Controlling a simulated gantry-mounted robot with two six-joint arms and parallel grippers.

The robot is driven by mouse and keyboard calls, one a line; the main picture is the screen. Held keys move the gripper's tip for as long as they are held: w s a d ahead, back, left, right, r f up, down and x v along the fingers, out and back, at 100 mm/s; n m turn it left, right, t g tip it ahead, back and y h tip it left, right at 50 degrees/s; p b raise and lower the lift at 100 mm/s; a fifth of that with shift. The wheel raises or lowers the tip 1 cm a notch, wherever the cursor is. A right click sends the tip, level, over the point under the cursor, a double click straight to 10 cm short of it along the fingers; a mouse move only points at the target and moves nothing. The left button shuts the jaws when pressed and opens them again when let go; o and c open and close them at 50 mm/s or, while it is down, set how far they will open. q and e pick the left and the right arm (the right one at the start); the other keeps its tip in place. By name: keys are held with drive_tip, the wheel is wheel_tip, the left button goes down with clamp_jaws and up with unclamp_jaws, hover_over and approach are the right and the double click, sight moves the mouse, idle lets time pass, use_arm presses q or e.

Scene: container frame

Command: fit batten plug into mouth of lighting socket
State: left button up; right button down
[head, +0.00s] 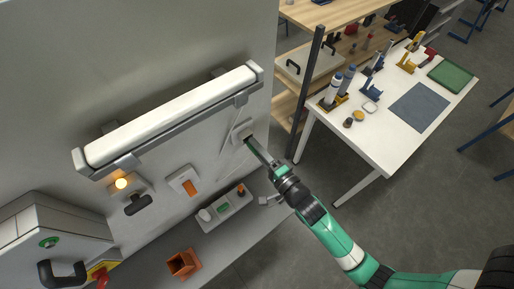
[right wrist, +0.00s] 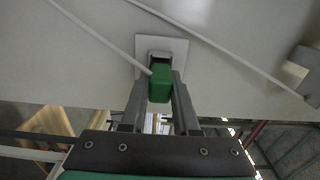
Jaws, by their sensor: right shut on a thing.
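The batten plug is a small green block (right wrist: 160,88) with a pale cable running off to the upper left in the right wrist view. My right gripper (right wrist: 158,80) is shut on it, one finger on each side. The lighting socket is a pale square plate (right wrist: 178,46) on the wall, with a grey body at its middle; it also shows in the head view (head: 240,129). The plug is right in front of the socket, lined up closely with it. The plug hides part of the mouth, so I cannot tell whether it is inside. My left gripper is not in view.
A long white batten light (head: 170,115) is fixed on the wall panel left of the socket. Below are a lit orange lamp (head: 121,183), an orange-marked switch (head: 188,184) and a small tray (head: 228,207). A white table (head: 375,140) with tools stands at right.

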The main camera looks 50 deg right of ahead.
drive_tip(key=shift+w, duration=0.3)
drive_tip(key=shift+f, duration=0.1)
idle(0.3)
drive_tip(key=c, duration=0.6)
unclamp_jaws()
drive_tip(key=shift+w, duration=0.1)
drive_tip(key=s+b, duration=0.1)
drive_tip(key=s, duration=0.2)
drive_tip(key=s+a+b, duration=0.1)
drive_tip(key=s, duration=0.3)
drive_tip(key=s+b, duration=0.1)
drive_tip(key=s, duration=0.3)
drive_tip(key=shift+s+a, duration=0.25)
drive_tip(key=shift+a, duration=0.15)
drive_tip(key=shift+b, duration=0.35)
